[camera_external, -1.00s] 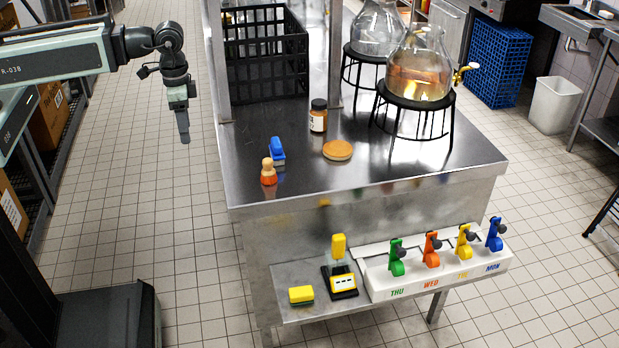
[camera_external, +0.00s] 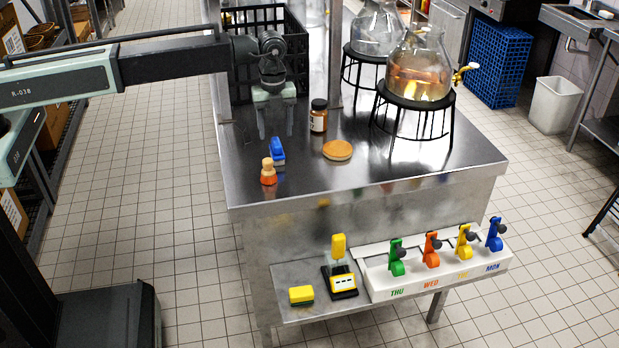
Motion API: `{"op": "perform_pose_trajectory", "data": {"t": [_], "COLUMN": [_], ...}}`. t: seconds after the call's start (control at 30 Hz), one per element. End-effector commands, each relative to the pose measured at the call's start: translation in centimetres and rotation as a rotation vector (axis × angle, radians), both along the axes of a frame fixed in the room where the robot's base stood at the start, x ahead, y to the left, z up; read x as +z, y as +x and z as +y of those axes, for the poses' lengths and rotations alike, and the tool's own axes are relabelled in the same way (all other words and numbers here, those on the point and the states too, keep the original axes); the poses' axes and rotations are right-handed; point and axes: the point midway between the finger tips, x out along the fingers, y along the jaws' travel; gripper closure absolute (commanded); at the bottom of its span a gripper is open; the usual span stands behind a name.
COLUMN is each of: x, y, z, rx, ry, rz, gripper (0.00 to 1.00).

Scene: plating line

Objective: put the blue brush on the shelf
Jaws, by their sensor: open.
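The blue brush (camera_external: 277,151) stands on the steel table top (camera_external: 400,170) near its left edge. It is just behind a small orange and tan peg-like figure (camera_external: 268,172). My gripper (camera_external: 275,133) is open and empty, fingers pointing down, above or slightly behind the brush; the exact height gap is hard to tell. A lower steel shelf (camera_external: 295,275) juts out at the front of the table. It bears a yellow and green sponge (camera_external: 301,295), a yellow-topped black device (camera_external: 341,279) and a white rack (camera_external: 440,271) with coloured clips.
A brown jar (camera_external: 318,116) and a round tan disc (camera_external: 338,150) are right of the brush. Glass flasks on black stands (camera_external: 416,107) are farther right. A black crate (camera_external: 297,60) and a steel post (camera_external: 335,60) stand behind. The front right of the table top is clear.

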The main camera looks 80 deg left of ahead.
Motion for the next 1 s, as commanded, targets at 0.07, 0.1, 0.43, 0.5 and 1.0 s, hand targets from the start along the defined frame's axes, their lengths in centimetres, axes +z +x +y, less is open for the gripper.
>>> {"op": "perform_pose_trajectory", "data": {"t": [0.07, 0.1, 0.43, 0.5, 1.0], "x": [0.0, -0.2, -2.6, -3.0, -7.7], "y": [-0.1, -0.1, -0.1, -0.1, 0.1], "z": [0.0, 0.0, 0.0, 0.1, 0.3], "rx": [0.001, 0.001, 0.003, 0.003, 0.003], "ry": [0.0, 0.0, 0.0, 0.0, 0.0], "rz": [0.0, 0.0, 0.0, 0.0, -0.002], "gripper": [0.42, 0.42, 0.42, 0.42, 0.42]}}
